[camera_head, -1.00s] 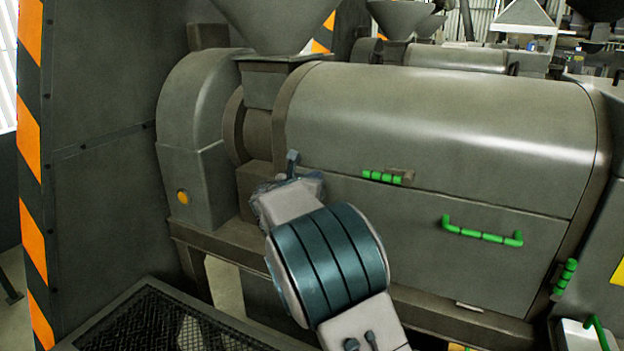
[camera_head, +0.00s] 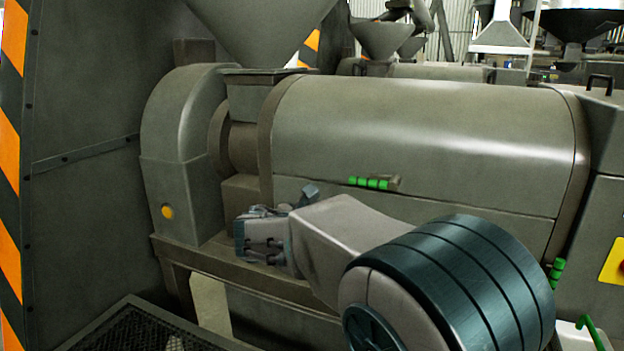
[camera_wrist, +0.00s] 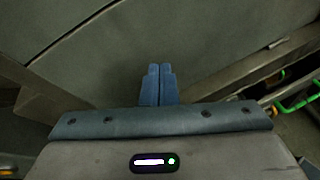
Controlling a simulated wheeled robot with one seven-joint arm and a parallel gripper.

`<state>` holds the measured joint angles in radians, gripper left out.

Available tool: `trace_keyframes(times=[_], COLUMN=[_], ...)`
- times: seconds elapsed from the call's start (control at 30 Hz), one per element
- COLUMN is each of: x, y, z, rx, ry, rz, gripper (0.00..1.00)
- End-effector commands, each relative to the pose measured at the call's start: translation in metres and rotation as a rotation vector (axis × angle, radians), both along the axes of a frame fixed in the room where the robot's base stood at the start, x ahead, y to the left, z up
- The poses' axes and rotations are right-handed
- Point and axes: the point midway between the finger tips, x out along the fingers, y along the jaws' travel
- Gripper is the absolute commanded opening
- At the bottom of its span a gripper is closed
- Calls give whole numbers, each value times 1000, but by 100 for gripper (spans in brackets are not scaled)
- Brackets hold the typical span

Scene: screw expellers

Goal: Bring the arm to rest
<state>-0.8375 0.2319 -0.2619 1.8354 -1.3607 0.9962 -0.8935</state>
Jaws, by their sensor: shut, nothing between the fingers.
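My gripper (camera_wrist: 160,72) shows in the wrist view with its two blue fingers side by side, shut and empty. A grey machine surface lies beyond the fingertips. In the head view my arm (camera_head: 450,285) reaches in from the lower right and crosses in front of the screw expeller (camera_head: 420,135). Its wrist end (camera_head: 265,238) is in front of the expeller's lower left part. Whether it touches the machine cannot be told. My arm hides part of the lower panel.
A green handle (camera_head: 372,183) sits on the expeller's cover, another (camera_head: 557,272) at its right end. A hopper (camera_head: 265,30) stands on top. A dark mesh tray (camera_head: 130,335) lies at lower left. A dark wall (camera_head: 85,110) with an orange-striped edge stands at left.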

Motion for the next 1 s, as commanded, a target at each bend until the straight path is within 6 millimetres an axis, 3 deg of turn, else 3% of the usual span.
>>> trace_keyframes(times=[0.03,0.1,0.2,0.4,0.6,0.7,0.83,1.0], x=[-15,-41,-83,-175,-255,-279,-296,-302], y=[-39,-78,-121,-168,-173,-168,-161,-158], z=[-5,-17,-33,-64,-87,-95,-102,-104], rx=[133,317,571,1040,1444,1585,1697,1737], ry=[13,23,18,-47,-171,-230,-281,-299], rz=[-107,-255,-468,-920,-1360,-1528,-1663,-1717], gripper=[0,0,0,0,0,0,0,0])
